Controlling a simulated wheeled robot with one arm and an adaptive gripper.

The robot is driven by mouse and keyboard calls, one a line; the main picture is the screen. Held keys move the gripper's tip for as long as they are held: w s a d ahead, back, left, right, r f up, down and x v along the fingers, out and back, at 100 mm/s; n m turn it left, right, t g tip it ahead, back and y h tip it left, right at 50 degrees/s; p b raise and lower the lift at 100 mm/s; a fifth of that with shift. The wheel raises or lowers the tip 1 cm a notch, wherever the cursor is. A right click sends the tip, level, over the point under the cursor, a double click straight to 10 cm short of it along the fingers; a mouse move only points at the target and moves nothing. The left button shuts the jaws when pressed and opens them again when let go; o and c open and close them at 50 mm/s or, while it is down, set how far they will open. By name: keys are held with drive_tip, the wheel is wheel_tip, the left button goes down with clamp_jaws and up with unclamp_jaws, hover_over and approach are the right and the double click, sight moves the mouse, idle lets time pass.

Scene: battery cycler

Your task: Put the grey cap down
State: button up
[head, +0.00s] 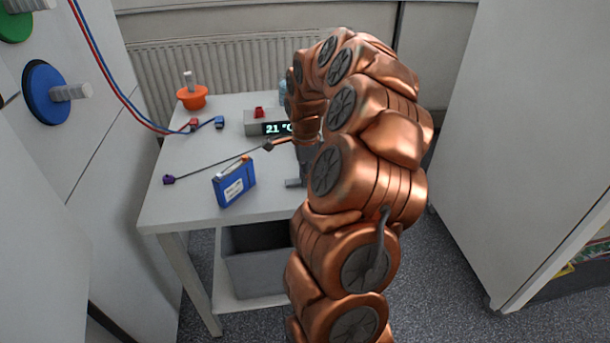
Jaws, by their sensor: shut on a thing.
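My gripper (308,158) shows only as a grey sliver at the left edge of my copper arm, over the white table (168,208). The arm hides most of it and its fingertips. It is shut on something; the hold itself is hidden. A small grey piece (294,183) shows just below it, close to the tabletop. It may be the grey cap or part of the gripper; I cannot tell which, nor whether it touches the table.
A blue box (234,183) stands on the table near the front. A thin rod or cable (220,164) runs from a purple end to a dark grey end. Red and blue leads, an orange cup (192,97) and a 21 °C display (276,128) are further back. The left front tabletop is clear.

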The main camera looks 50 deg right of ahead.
drive_tip(key=o, duration=0.8)
drive_tip(key=shift+o, duration=0.2)
wheel_tip(320, 180, up, 12)
drive_tip(key=shift+r+b, duration=0.15)
drive_tip(key=shift+b, duration=0.15)
drive_tip(key=s+a+n, duration=0.3)
drive_tip(key=a+n, duration=0.4)
drive_tip(key=a, duration=0.4)
drive_tip(key=s+a+n, duration=0.3)
drive_tip(key=a+n, duration=0.3)
drive_tip(key=a, duration=0.5)
drive_tip(key=s+a+f+n+g, duration=0.1)
drive_tip(key=s+a+f+n, duration=0.2)
drive_tip(key=s, duration=0.6)
drive_tip(key=s+a+f+n+g, duration=0.1)
drive_tip(key=s+a+f+n, duration=0.2)
drive_tip(key=s+a+n, duration=0.4)
drive_tip(key=shift+s+a+f+n, duration=0.35)
drive_tip(key=shift+s+n, duration=0.65)
drive_tip(key=shift+n, duration=0.2)
